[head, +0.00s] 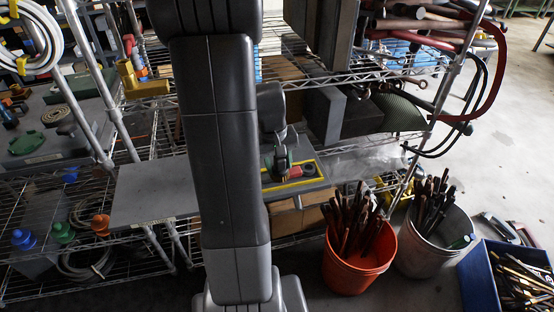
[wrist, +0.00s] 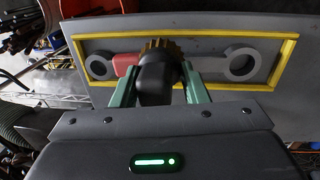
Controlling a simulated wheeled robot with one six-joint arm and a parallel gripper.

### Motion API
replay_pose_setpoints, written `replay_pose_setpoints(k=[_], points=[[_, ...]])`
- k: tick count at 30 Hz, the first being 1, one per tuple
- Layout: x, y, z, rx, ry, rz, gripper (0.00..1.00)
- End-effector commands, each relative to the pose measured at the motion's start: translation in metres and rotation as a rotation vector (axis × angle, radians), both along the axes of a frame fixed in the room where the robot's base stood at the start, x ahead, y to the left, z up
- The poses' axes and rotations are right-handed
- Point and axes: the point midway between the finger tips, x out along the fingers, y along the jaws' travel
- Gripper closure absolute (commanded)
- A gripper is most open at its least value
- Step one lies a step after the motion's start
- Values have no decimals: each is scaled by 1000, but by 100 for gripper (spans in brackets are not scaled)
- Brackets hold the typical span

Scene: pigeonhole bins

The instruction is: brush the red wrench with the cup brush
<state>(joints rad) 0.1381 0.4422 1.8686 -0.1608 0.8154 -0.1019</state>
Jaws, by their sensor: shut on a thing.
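My gripper (wrist: 160,78) is shut on the cup brush (wrist: 154,84), a black body with brass-coloured bristles at its far end, held between the two green fingers. The wrench shows as a red part (wrist: 124,64) just left of the bristles and a grey shank with a ring end (wrist: 240,65) to the right. The brush hides its middle. The bristles overlap the wrench in the wrist view; whether they touch it I cannot tell. In the head view my gripper (head: 278,162) is over the yellow-bordered area, and the brush is hard to make out.
A yellow border (wrist: 190,37) surrounds the wrench on a grey board (head: 325,162). Wire shelving stands around it. An orange bucket (head: 352,268) and a grey bucket (head: 432,240) of tools stand on the floor at right, beside a blue bin (head: 480,278).

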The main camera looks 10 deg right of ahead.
Motion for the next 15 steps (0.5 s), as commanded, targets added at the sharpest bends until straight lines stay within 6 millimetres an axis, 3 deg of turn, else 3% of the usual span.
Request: replay_pose_setpoints(k=[15], points=[[22,2,-3,0,0,-1,96]])
